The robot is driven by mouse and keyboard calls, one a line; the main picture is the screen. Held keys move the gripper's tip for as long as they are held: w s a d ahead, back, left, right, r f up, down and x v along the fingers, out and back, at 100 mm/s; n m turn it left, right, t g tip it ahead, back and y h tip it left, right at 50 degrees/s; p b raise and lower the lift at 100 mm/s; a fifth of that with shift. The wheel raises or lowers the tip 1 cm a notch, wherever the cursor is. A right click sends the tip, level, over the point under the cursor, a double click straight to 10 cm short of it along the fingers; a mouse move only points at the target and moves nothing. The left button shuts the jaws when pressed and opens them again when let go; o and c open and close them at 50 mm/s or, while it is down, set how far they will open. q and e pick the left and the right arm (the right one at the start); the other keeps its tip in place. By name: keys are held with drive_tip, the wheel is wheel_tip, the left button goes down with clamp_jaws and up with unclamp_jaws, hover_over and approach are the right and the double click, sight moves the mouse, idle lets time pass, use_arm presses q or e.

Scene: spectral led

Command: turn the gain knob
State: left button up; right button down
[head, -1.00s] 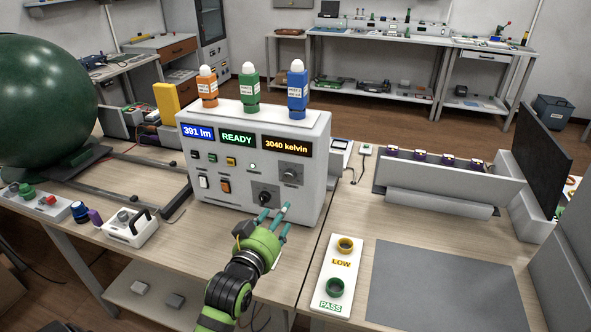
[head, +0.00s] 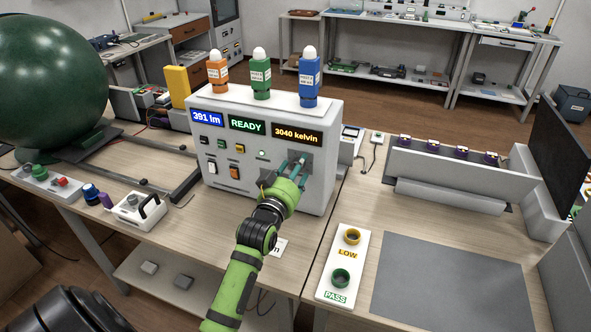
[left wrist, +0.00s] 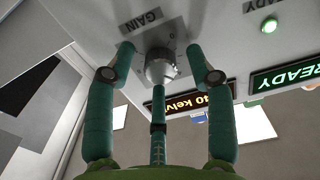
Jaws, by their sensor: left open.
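The gain knob (left wrist: 160,68) is a silvery knob on a grey plate, beside a GAIN label (left wrist: 140,22) that appears upside down in the left wrist view. It is on the front of a white instrument box (head: 222,187), under the 3040 kelvin display (head: 297,134). My left gripper (left wrist: 160,50) is open, its green-blue fingers spread around the knob with visible gaps at the two side fingers. In the head view the gripper (head: 294,164) largely hides the knob and the lower dial. Whether the middle finger touches the knob I cannot tell. My right gripper is not in view.
Orange, green and blue bottles (head: 261,75) stand on the box. A green READY display (head: 247,124) and small switches are left of the gripper. A white LOW/PASS panel (head: 345,268) and grey mat (head: 450,280) lie to the right. A large green sphere (head: 50,85) is at left.

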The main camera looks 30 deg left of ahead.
use_arm(q)
clamp_jaws()
drive_tip(key=shift+f+n+p, duration=0.15)
drive_tip(key=shift+n+p, duration=2.05)
drive_tip(key=shift+n, duration=1)
drive_tip(key=shift+d, duration=0.1)
unclamp_jaws()
